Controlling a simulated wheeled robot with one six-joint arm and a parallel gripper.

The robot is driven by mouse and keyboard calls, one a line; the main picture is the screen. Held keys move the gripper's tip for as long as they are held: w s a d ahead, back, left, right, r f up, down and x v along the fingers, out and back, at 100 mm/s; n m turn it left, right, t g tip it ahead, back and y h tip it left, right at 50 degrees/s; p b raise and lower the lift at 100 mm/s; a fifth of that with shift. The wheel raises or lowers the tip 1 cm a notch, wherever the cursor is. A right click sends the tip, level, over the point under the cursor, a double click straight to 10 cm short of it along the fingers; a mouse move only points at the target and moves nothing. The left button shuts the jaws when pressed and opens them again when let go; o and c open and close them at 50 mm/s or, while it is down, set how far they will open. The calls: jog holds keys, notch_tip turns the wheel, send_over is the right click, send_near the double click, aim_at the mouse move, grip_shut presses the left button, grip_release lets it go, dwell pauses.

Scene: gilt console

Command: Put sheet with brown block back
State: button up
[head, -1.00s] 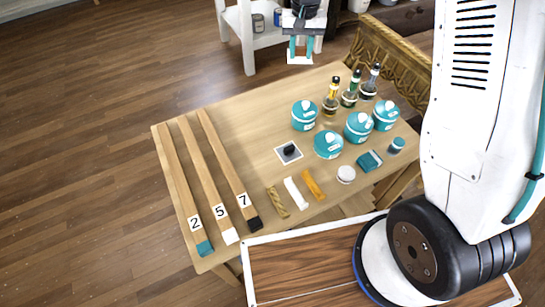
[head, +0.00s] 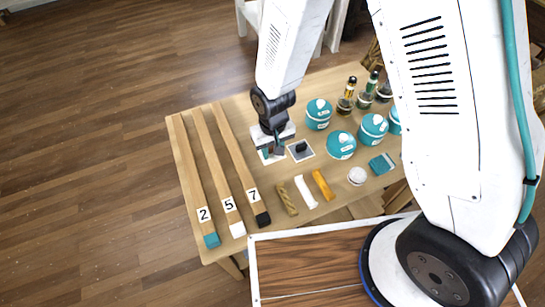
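My gripper (head: 272,151) points down at the table, left of the sheet with a dark block. A white sheet (head: 266,159) lies under its fingers, at or just above the tabletop; I cannot tell if it touches. The fingers cover most of whatever is on this sheet, so a brown block cannot be made out clearly. I cannot tell if the fingers are shut on it or parted. Just to the right, a small pale sheet with a dark block (head: 301,149) lies flat on the table.
The wooden table (head: 240,120) holds three long bars numbered 2, 5 and 7 (head: 238,165) at left. Teal jars (head: 341,145), small bottles (head: 364,97), a teal block (head: 382,163), a white round piece (head: 356,176) and cloth-like strips (head: 304,191) stand or lie right and in front.

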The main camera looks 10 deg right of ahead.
aim_at(273, 156)
jog(key=shift+f, duration=2.25)
jog(key=shift+f, duration=0.15)
jog(key=o, duration=0.9)
notch_tip(273, 156, up, 12)
jog(key=shift+r, duration=0.2)
